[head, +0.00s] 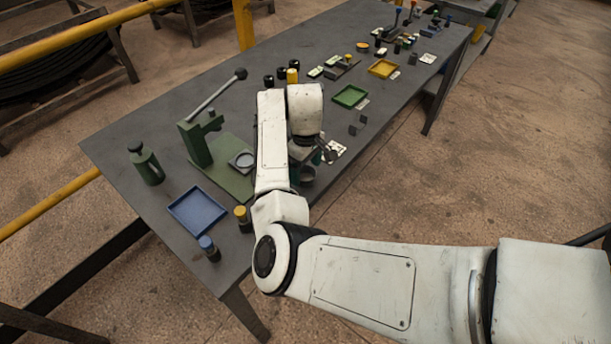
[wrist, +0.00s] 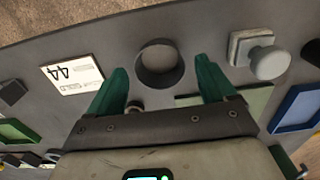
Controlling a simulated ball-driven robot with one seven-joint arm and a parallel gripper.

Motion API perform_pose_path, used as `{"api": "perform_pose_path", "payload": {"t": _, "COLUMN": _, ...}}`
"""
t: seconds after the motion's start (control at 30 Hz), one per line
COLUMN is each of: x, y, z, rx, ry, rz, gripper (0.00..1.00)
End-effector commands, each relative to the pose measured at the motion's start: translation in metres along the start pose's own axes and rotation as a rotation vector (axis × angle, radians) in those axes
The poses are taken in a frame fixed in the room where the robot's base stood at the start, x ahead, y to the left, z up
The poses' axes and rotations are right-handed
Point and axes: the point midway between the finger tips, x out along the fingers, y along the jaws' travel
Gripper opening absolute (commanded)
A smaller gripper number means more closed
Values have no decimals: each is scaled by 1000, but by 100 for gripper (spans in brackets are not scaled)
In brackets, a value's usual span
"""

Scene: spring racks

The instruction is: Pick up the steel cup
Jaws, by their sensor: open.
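The steel cup (wrist: 159,80) is a round, dark grey open cup standing upright on the grey table, seen from above in the wrist view. My gripper (wrist: 160,64) is open, with its two green fingers spread to either side of the cup in that view. I cannot tell whether a finger touches it or how far above the table they are. In the head view the cup (head: 307,174) shows just below my gripper (head: 322,156), near the table's right edge. My wrist and arm hide part of the gripper there.
A pale square block with a round knob (wrist: 258,54) stands right of the cup; a printed card (wrist: 72,74) lies left. In the head view, a green lever press (head: 196,146), blue tray (head: 197,209) and yellow-capped container (head: 242,218) lie left of my arm. A green tray (head: 350,97) lies beyond.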

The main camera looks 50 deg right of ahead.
Motion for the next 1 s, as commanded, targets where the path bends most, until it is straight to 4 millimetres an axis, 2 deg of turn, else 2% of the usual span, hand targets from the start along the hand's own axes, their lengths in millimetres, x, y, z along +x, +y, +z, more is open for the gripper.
{"api": "perform_pose_path", "payload": {"t": 0.13, "x": 12, "y": 0, "z": 0, "rx": 0, "ry": 0, "rz": -1, "gripper": 84}}
{"api": "perform_pose_path", "payload": {"t": 0.37, "x": 14, "y": 0, "z": 0, "rx": 0, "ry": 0, "rz": 0, "gripper": 84}}
{"api": "perform_pose_path", "payload": {"t": 1.0, "x": 13, "y": 0, "z": 0, "rx": 0, "ry": 0, "rz": 0, "gripper": 24}}
